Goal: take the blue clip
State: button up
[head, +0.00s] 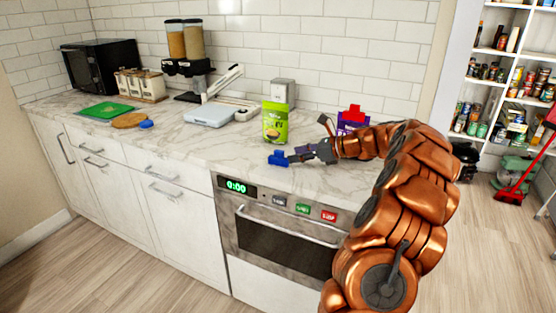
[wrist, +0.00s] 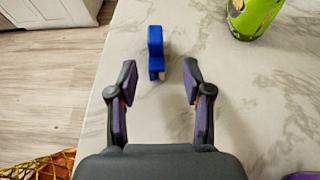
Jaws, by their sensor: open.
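The blue clip (head: 278,158) lies on the marble counter near its front edge, above the oven. In the wrist view the blue clip (wrist: 156,52) is just ahead of the fingertips, between their lines and slightly left of the middle of the gap. My gripper (head: 298,154) comes in from the right, low over the counter. In the wrist view my gripper (wrist: 160,80) is open and empty, with one finger on each side of the gap.
A purple package (head: 352,121) and a red item (head: 353,111) are behind my arm. The counter left of the clip is clear. The oven (head: 280,225) is below.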

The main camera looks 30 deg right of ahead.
aim_at(284, 157)
jog(key=shift+x, duration=3.6)
jog(key=shift+s+a, duration=0.2)
jog(key=shift+c, duration=0.2)
jog(key=c, duration=0.9)
